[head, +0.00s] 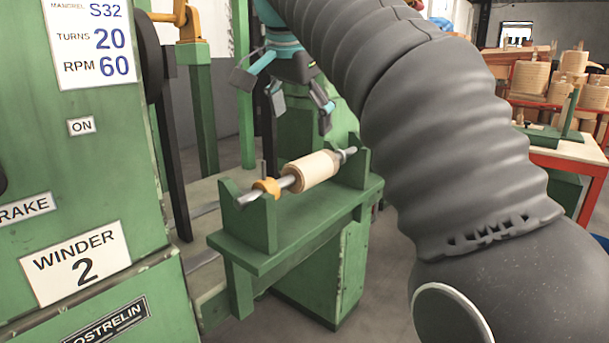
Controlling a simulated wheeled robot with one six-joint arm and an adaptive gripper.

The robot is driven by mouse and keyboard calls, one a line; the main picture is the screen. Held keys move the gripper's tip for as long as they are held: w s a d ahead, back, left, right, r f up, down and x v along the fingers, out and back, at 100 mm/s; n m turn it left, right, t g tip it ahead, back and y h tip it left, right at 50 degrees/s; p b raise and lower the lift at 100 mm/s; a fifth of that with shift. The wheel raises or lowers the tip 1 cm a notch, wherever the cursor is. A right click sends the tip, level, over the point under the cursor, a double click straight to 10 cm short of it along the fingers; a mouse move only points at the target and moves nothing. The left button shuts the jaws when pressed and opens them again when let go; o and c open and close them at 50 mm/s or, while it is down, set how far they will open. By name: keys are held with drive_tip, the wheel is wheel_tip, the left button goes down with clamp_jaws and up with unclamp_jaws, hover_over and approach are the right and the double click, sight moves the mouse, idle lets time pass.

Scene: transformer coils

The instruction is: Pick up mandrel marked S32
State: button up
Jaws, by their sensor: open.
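A mandrel (313,171), a pale wooden cylinder on a metal shaft with a yellow collar (267,187) near its left end, lies across the two uprights of a green stand (258,226). No marking is readable on it. My gripper (282,98), with grey fingers and a teal body, is open and empty above and behind the mandrel in the picture, clear of it. A sheet (95,40) on the green machine reads mandrel S32, turns 20, RPM 60.
The green winder 2 cabinet (80,190) fills the left. A yellow crank-like part (186,22) stands behind it. Grey floor (385,270) shows right of the stand.

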sight(305, 160)
drive_tip(key=b+x, duration=0.2)
drive_tip(key=x, duration=0.4)
drive_tip(key=b+x, duration=0.3)
drive_tip(key=x, duration=0.4)
drive_tip(key=shift+w+a+f, duration=0.2)
drive_tip(key=shift+w+f, duration=0.05)
drive_tip(key=shift+w, duration=0.05)
drive_tip(key=shift+r, duration=0.1)
clamp_jaws()
